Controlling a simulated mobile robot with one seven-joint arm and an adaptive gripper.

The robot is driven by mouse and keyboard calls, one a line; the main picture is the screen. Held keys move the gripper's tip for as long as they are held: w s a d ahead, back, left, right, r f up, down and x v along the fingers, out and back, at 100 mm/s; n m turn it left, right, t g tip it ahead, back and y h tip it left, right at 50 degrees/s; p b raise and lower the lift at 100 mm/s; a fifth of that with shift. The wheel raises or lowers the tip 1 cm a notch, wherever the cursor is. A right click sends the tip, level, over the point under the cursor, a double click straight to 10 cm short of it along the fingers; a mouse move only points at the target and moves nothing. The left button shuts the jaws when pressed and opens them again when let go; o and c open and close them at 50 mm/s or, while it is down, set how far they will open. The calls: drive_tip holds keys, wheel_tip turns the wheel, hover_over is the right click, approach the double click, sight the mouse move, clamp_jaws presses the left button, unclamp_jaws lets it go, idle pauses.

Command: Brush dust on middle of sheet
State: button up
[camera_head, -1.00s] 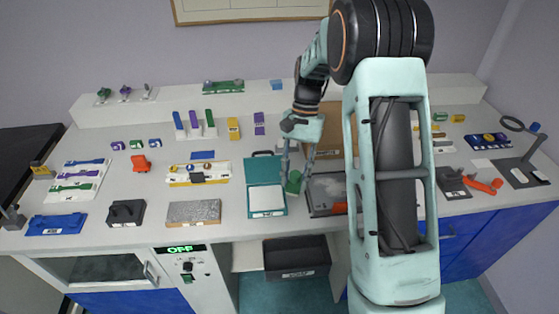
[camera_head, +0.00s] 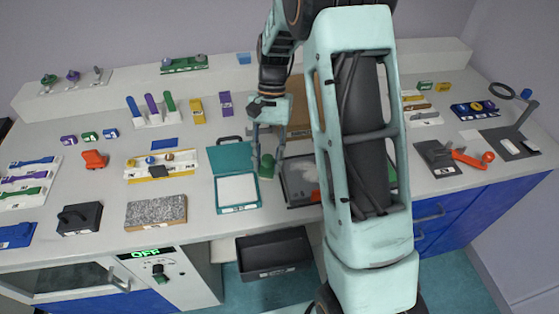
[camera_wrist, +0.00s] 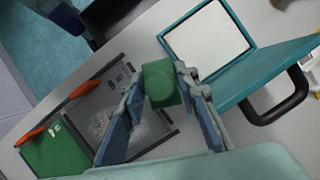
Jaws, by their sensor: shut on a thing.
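My gripper (camera_head: 268,148) is shut on a green block-like piece (camera_wrist: 160,83), held between its two blue-padded fingers. The piece also shows in the head view (camera_head: 266,168), between the open teal case and the tray; whether it touches the table is unclear. In the wrist view a flat grey tray (camera_wrist: 128,72) lies beside and beyond the fingers, with pale dust (camera_wrist: 103,122) spread on its surface. The teal case (camera_head: 230,153) holds a white sheet (camera_wrist: 207,39). My arm hides part of the tray (camera_head: 287,200) in the head view.
An orange-handled tool (camera_wrist: 98,80) lies at the tray, and a green block (camera_wrist: 55,152) is beside it. A black bin (camera_head: 272,274) is below the table edge. A speckled slab (camera_head: 157,212) and black block (camera_head: 79,218) stand left. A little bare table separates case and tray.

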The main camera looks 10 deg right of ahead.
drive_tip(key=a+r+m+t+y+b, duration=0.2)
drive_tip(key=a+r+m+t+y, duration=0.15)
drive_tip(key=a+m, duration=0.8)
drive_tip(key=f+b, duration=0.1)
drive_tip(key=f, duration=0.1)
drive_tip(key=d+f+m+b, duration=0.1)
drive_tip(key=f+b, duration=0.1)
drive_tip(key=d+f+m+h+b, duration=0.1)
drive_tip(key=f+b, duration=0.1)
drive_tip(key=shift+s+d+t, duration=0.25)
drive_tip(key=shift+s+t, duration=0.1)
drive_tip(key=shift+s, duration=0.05)
drive_tip(key=shift+r, duration=0.1)
drive_tip(key=shift+f, duration=0.55)
idle(1.9)
wheel_tip(320, 180, up, 7)
drive_tip(key=p, duration=0.6)
drive_tip(key=shift+p, duration=0.35)
idle(0.6)
